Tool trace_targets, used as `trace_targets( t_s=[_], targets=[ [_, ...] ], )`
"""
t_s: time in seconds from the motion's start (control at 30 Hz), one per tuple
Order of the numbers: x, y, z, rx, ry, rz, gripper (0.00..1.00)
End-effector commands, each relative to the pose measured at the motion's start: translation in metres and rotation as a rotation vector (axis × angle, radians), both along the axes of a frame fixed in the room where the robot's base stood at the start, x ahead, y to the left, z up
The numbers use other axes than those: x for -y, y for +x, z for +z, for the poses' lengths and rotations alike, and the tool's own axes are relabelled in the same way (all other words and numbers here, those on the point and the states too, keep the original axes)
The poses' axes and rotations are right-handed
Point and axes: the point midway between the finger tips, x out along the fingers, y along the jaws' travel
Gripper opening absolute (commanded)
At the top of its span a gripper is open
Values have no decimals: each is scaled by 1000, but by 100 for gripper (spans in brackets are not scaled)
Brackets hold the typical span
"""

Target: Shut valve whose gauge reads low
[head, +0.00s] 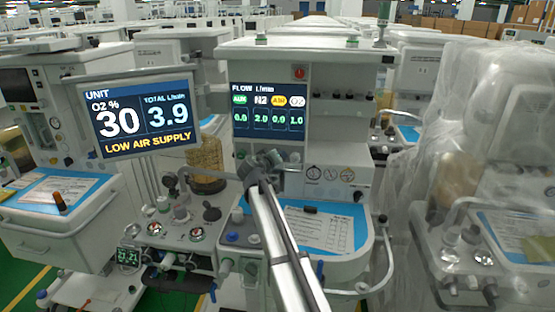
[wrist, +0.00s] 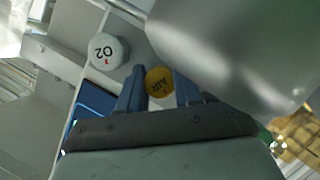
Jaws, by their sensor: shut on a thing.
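My gripper (wrist: 159,88) has its two blue fingers on either side of the yellow knob marked AIR (wrist: 158,80), and it is shut on that knob. The white knob marked O2 (wrist: 105,50) is up and to the left in the wrist view, clear of the fingers. In the head view my gripper (head: 265,163) is at the front of the middle cart, below the flow screen (head: 268,112), and hides the knobs there. Two round dials, the left gauge (head: 314,172) and the right gauge (head: 346,174), are right of it; their readings are too small to tell.
The left monitor (head: 139,117) reads "LOW AIR SUPPLY". A plastic-wrapped cart (head: 490,150) stands at the right. In the wrist view a large grey rounded body (wrist: 235,45) is close to the right finger.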

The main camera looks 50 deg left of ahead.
Motion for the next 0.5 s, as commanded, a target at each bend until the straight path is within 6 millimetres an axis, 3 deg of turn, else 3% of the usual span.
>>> trace_targets(
  t_s=[0.5],
  targets=[
    [1, 0, 0, -346, 345, -1, 3]
  ],
)
